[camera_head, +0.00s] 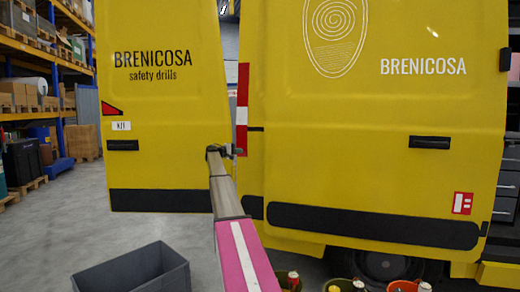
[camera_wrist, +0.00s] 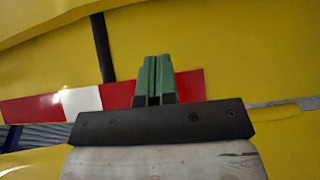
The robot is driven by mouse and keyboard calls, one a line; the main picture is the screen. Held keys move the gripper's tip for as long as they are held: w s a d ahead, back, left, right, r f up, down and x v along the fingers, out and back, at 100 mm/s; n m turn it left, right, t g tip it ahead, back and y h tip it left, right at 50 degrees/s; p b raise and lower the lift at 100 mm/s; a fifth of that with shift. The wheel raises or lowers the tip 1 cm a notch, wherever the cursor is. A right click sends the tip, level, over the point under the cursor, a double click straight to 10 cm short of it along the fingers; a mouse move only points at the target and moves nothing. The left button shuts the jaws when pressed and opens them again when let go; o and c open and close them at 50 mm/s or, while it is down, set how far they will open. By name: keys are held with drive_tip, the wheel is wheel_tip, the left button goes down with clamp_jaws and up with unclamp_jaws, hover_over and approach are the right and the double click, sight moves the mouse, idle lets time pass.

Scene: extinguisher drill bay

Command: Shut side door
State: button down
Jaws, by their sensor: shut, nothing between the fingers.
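A yellow door panel (camera_head: 165,100) lettered "BRENICOSA safety drills" stands out at the left of the van, with bare floor beneath it and a dark handle (camera_head: 122,145) near its left edge. A narrow gap separates its upper part from the large yellow van side (camera_head: 350,110), which has its own handle (camera_head: 430,142). I cannot tell for sure which panel is the side door. My gripper (camera_head: 232,151) is shut and empty in front of the gap, by the red and white strip (camera_head: 242,108). The strip also shows behind the green fingers in the wrist view (camera_wrist: 82,99). Contact is unclear.
A grey open bin (camera_head: 130,272) stands on the floor at lower left. Round containers (camera_head: 345,285) with bottle-like items stand at the bottom edge, below the van. Shelving (camera_head: 50,60) with boxes lines the far left. Open floor (camera_head: 75,220) lies left of the panel.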

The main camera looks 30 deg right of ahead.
drive_tip(key=shift+s+d+r, duration=0.3)
drive_tip(key=shift+s+d, duration=0.2)
drive_tip(key=shift+d, duration=1.7)
drive_tip(key=shift+s+d+r, duration=0.25)
drive_tip(key=shift+s+d, duration=0.3)
drive_tip(key=shift+d, duration=1.7)
drive_tip(key=shift+s+d+r, duration=0.3)
drive_tip(key=shift+s+d, duration=0.2)
drive_tip(key=shift+d, duration=1.7)
